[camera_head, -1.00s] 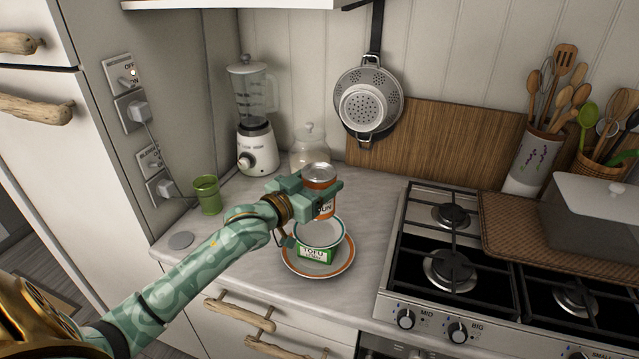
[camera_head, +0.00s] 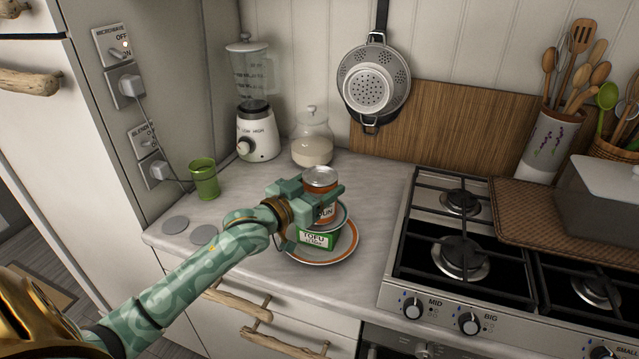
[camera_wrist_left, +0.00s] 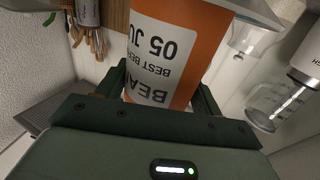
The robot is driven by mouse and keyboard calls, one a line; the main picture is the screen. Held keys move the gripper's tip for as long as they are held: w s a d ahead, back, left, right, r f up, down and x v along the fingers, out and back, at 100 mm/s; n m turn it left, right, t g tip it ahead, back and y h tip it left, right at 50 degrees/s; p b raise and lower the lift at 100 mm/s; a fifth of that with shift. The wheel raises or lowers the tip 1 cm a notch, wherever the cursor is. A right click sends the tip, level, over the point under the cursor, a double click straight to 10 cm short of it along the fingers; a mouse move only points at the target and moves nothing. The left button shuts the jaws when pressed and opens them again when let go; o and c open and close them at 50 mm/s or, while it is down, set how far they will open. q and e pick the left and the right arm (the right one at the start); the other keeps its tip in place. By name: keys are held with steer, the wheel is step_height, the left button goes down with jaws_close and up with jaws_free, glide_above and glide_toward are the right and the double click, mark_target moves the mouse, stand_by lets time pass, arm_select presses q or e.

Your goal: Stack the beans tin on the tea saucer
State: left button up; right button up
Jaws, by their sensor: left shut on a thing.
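The beans tin (camera_head: 322,178) is orange and white with a metal lid. My left gripper (camera_head: 322,192) is shut on it and holds it upright. The tin also fills the middle of the left wrist view (camera_wrist_left: 170,50), between the fingers. A small pale dish (camera_head: 343,219), which looks like the tea saucer, sits on a green and white tofu box (camera_head: 318,238). The box stands on a larger plate (camera_head: 346,246) with an orange rim. The tin is over the dish and hides most of it. I cannot tell whether they touch. My right gripper is not in view.
A gas stove (camera_head: 455,250) is to the right. A green cup (camera_head: 204,179), a blender (camera_head: 257,130) and a glass jar (camera_head: 312,140) stand behind and to the left. A colander (camera_head: 373,85) hangs on the wall. The counter (camera_head: 385,185) is clear beside the plate.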

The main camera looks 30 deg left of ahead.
arm_select(q)
steer(key=o, duration=1.4)
steer(key=shift+r, duration=0.1)
steer(key=shift+c, duration=0.2)
steer(key=shift+s, duration=0.55)
steer(key=s+p, duration=0.1)
steer(key=s, duration=0.4)
steer(key=s+a, duration=0.1)
steer(key=s, duration=0.4)
steer(key=s+a+p, duration=0.1)
steer(key=s, duration=0.4)
steer(key=shift+a+p, duration=0.25)
steer(key=shift+p, duration=0.05)
